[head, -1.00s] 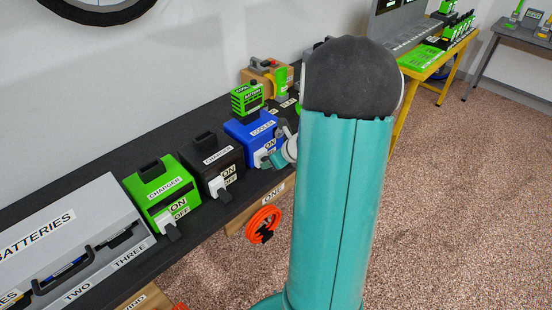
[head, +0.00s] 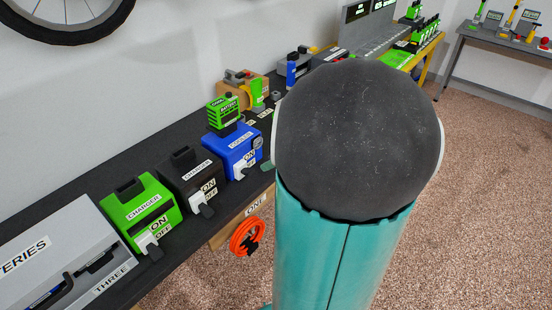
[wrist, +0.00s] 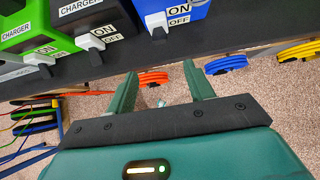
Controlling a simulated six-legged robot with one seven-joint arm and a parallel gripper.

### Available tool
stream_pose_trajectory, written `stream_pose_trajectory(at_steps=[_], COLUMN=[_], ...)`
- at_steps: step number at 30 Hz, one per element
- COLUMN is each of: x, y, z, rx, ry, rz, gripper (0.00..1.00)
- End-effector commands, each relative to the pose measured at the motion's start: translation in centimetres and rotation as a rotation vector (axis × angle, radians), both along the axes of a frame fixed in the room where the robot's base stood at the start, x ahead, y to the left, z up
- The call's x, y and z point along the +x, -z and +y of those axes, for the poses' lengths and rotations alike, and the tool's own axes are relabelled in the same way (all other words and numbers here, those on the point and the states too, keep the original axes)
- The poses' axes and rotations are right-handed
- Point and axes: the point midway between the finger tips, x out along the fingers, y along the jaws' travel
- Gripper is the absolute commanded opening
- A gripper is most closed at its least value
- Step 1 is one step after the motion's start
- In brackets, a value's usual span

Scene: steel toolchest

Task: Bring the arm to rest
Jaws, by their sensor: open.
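My gripper (wrist: 162,92) shows in the wrist view with its two green fingers apart and nothing between them. It points toward the front edge of the dark workbench (wrist: 215,38), over the speckled floor. In the head view my teal arm with its dark round joint fills the middle, and the gripper is hidden behind it.
A black charger (head: 190,180), a green charger (head: 141,210) and a grey batteries case (head: 60,260) stand along the bench. An orange coil (head: 245,238) hangs below its front edge. A yellow-legged table (head: 425,70) stands behind. The floor (head: 480,200) at right is clear.

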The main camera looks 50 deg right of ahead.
Motion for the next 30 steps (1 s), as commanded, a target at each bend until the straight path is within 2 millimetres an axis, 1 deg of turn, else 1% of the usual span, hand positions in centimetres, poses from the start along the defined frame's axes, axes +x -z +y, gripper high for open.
stream_pose_trajectory(at_steps=[15, 17, 18, 20, 23, 24, 26, 27, 29, 30], x=[0.0, 0.2, 0.5, 1.1, 2.1, 2.4, 2.5, 2.3, 1.7, 1.2], y=[0.0, -0.2, -0.5, -1.1, -2.8, -3.6, -4.7, -5.3, -6.2, -6.7], z=[0.0, 0.4, 1.0, 2.7, 7.4, 9.7, 13.3, 15.6, 18.7, 20.6], rx=[-0.001, -0.012, -0.031, -0.082, -0.238, -0.319, -0.454, -0.546, -0.684, -0.779], ry=[-0.002, -0.023, -0.058, -0.153, -0.425, -0.566, -0.792, -0.941, -1.163, -1.308], rz=[0.000, 0.000, 0.001, 0.006, 0.013, 0.015, 0.014, 0.013, 0.007, 0.001], gripper=[0.53, 0.53, 0.53, 0.53, 0.53, 0.53, 0.53, 0.53, 0.53, 0.53])
